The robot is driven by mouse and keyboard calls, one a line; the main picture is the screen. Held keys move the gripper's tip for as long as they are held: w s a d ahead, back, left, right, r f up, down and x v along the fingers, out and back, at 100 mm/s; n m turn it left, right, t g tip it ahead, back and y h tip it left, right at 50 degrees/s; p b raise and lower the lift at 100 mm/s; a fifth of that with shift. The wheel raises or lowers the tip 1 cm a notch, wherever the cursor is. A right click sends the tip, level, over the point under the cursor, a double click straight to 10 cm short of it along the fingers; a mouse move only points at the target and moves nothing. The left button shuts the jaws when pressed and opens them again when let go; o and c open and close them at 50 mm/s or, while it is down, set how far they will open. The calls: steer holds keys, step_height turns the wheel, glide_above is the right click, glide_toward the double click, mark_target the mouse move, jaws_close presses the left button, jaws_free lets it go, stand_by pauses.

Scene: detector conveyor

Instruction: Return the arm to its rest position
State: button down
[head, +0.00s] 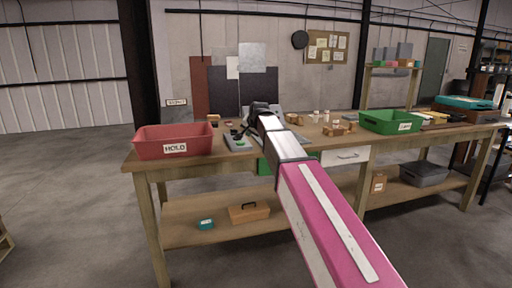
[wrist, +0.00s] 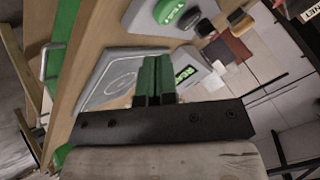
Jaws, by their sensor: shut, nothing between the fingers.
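My arm reaches from the lower right of the head view toward the workbench (head: 330,150). My gripper (wrist: 156,62) shows in the wrist view with its two green-tipped fingers close together and nothing between them. It is over or near the bench top, in front of a grey plate with a circular marking (wrist: 112,80). A grey device with a green button (wrist: 178,14) lies beyond it. In the head view the gripper's fingers are hidden behind my arm, around the middle of the bench.
A red bin labelled HOLD (head: 175,148) stands at the bench's left end. A green bin (head: 390,128) stands toward the right. Small items lie between them. The floor in front is clear.

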steer(key=s+d+f+n+g+h, duration=0.1)
steer(key=s+d+f, duration=0.2)
steer(key=f, duration=0.4)
steer(key=s+d+f+g, duration=0.1)
steer(key=s+d+f, duration=0.25)
steer(key=f, duration=0.25)
steer(key=s+d+f+n+g, duration=0.1)
steer(key=s+d+f+g, duration=0.1)
steer(key=s+d+f, duration=0.3)
steer(key=s+d+f+n+g+h, duration=0.1)
steer(key=s+d+f, duration=0.4)
steer(key=s+f, duration=0.7)
steer(key=s+d+f+n+g+h, duration=0.1)
steer(key=s+d+f+g, duration=0.2)
steer(key=s+f, duration=0.6)
steer(key=shift+s+d+f+n, duration=0.3)
steer(key=shift+s+d, duration=0.15)
steer(key=shift+d, duration=0.8)
